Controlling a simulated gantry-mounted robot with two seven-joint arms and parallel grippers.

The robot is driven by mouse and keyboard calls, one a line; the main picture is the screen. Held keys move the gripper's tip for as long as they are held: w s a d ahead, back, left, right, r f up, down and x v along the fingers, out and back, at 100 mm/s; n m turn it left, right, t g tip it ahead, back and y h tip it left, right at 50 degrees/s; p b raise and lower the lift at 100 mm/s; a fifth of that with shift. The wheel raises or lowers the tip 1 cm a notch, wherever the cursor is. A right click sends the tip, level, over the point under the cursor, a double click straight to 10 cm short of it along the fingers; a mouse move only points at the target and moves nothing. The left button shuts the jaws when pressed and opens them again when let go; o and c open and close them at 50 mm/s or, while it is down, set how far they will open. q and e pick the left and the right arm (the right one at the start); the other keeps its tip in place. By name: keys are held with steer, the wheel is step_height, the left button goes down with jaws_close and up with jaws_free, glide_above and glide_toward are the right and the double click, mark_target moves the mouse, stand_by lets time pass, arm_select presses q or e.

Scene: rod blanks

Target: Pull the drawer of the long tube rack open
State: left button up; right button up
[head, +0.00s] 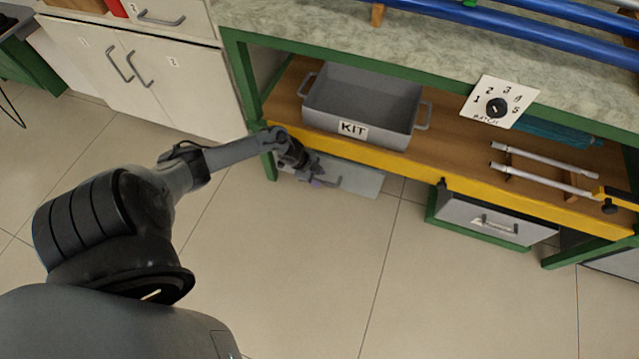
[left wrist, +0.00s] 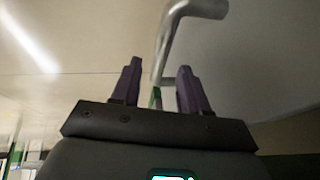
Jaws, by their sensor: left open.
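A pale grey drawer front (head: 362,182) is low under the left part of the green-framed bench, below its yellow rail. Its bar handle (head: 335,183) is partly hidden by my left gripper (head: 318,181), which is close in front of it. In the left wrist view the metal handle (left wrist: 192,10) runs down toward the gap between the purple fingers of my left gripper (left wrist: 158,76). The fingers are apart and hold nothing. I cannot tell whether the bar lies between them. A second drawer (head: 460,212) with a handle sits under the right part of the bench. My right gripper is not in view.
A grey KIT bin (head: 360,100) stands on the wooden shelf. Two pale rods (head: 545,160) rest on supports to its right. A dial plate (head: 500,101) hangs above them. Long blue tubes (head: 540,30) lie on top. White cabinets (head: 150,75) stand left. The floor in front is clear.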

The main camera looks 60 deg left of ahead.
arm_select(q)
steer(key=shift+b+x, duration=0.65)
steer(key=shift+x, duration=0.5)
jaws_close()
